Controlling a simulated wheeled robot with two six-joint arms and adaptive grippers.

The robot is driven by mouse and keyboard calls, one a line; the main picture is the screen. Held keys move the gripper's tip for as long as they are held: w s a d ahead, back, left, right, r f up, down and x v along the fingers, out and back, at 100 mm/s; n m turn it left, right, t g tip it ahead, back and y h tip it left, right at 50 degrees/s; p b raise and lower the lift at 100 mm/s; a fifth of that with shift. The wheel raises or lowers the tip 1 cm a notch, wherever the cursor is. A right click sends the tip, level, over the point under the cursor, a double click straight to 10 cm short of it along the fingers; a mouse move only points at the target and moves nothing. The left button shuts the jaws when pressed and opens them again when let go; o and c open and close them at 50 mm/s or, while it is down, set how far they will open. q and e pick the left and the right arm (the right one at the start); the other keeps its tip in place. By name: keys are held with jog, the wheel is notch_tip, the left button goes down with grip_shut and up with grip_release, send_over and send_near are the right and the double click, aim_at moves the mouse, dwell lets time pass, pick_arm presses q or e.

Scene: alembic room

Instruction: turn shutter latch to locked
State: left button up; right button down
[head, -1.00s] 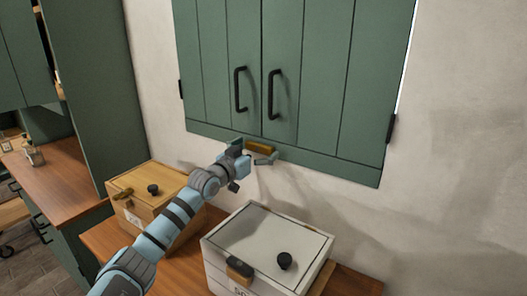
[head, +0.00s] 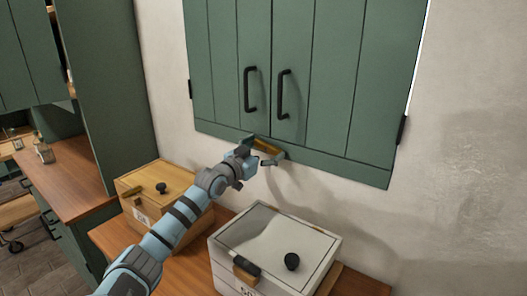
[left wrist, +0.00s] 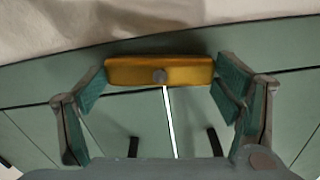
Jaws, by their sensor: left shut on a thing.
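The shutter latch is a brass bar (head: 267,147) at the bottom edge of the green shutters (head: 310,85). It slants down to the right in the head view. In the left wrist view the latch (left wrist: 135,72) has a round grey pivot and lies across the bright gap between the shutters. My left gripper (head: 260,150) is shut on the latch, with one finger at each end of the bar. The fingers partly hide the bar's ends in the head view. My right gripper is not in view.
Two black handles (head: 250,90) hang above the latch. Below are a white box (head: 262,240) with a black knob and a wooden box (head: 172,180) on a wooden counter (head: 108,238). The wall (head: 465,150) at right is bare.

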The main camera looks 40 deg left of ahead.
pick_arm(q)
jog(key=m+b, duration=0.1)
jog(key=m, duration=0.2)
jog(key=shift+f, duration=0.1)
jog(key=m, duration=0.4)
jog(key=shift+m, duration=0.4)
jog(key=m+b, duration=0.1)
jog(key=m, duration=0.3)
jog(key=shift+m, duration=0.3)
jog(key=shift+r+m, duration=0.2)
jog(key=shift+m, duration=1.7)
jog(key=shift+w, duration=0.1)
jog(key=o, duration=0.9)
jog(key=shift+o, duration=0.9)
jog(key=shift+a+f, duration=0.1)
jog(key=shift+f, duration=0.05)
